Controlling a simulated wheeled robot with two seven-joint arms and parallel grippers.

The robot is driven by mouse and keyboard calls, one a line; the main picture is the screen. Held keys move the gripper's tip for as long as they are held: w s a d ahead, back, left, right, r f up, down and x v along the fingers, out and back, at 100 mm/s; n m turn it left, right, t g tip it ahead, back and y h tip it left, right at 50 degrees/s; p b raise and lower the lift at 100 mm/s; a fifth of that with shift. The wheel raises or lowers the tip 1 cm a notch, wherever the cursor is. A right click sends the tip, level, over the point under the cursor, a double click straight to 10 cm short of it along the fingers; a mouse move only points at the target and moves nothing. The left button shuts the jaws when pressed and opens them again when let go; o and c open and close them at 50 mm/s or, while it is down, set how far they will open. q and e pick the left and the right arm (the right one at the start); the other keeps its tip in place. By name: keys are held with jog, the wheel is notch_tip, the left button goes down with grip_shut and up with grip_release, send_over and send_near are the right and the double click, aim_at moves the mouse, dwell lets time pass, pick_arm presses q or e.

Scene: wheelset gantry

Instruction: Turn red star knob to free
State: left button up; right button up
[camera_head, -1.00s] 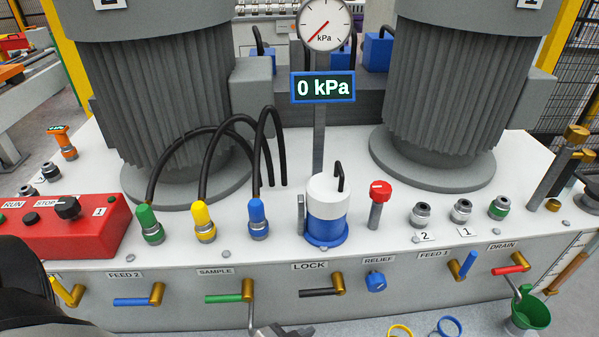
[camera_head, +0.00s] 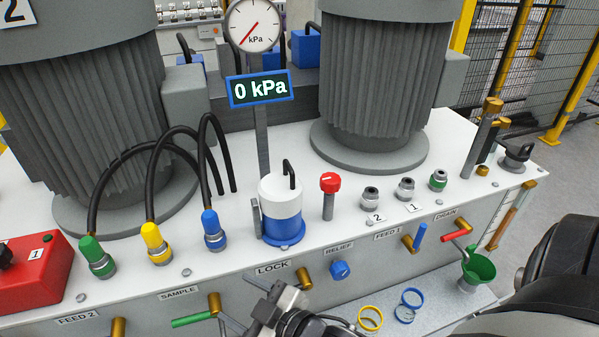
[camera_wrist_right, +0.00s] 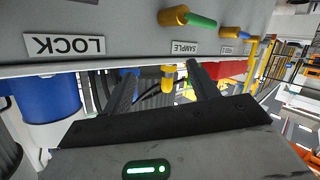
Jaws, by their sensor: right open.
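The red knob (camera_head: 330,183) is a round red cap with a white mark on top, on a grey upright post. It stands on the white deck to the right of the blue and white canister (camera_head: 281,215). My right gripper (camera_head: 273,304) is low in front of the panel by the LOCK label (camera_head: 272,268), left of and nearer than the knob. It is open and touches no knob. In the right wrist view its two fingers (camera_wrist_right: 162,82) are apart with nothing held between them. The knob does not show there. My left gripper is not in view.
A gauge (camera_head: 253,25) and a 0 kPa display (camera_head: 260,88) stand behind the canister. Hoses with green, yellow and blue (camera_head: 213,230) connectors are on the left. Several fittings (camera_head: 405,189) stand right of the knob. A green funnel (camera_head: 479,268) and loose rings (camera_head: 371,318) lie lower right.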

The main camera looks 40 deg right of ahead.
jog(key=w+a+r+n+t+y, duration=0.1)
jog(key=w+a+r+n+y, duration=0.2)
jog(key=r+n, duration=0.35)
jog(key=w+a+r+n+t+y, duration=0.2)
jog(key=w+r+n+y, duration=0.1)
jog(key=r+n+y, duration=0.3)
notch_tip(320, 180, up, 14)
jog(key=r+m+g+h, duration=0.1)
jog(key=m+g+h, duration=1.45)
jog(key=m, duration=1.65)
send_over(331, 178)
jog(key=g+y, duration=0.2)
jog(key=shift+t, duration=0.25)
notch_tip(331, 178, down, 15)
jog(key=shift+f+b, duration=0.2)
jog(key=shift+b, duration=0.7)
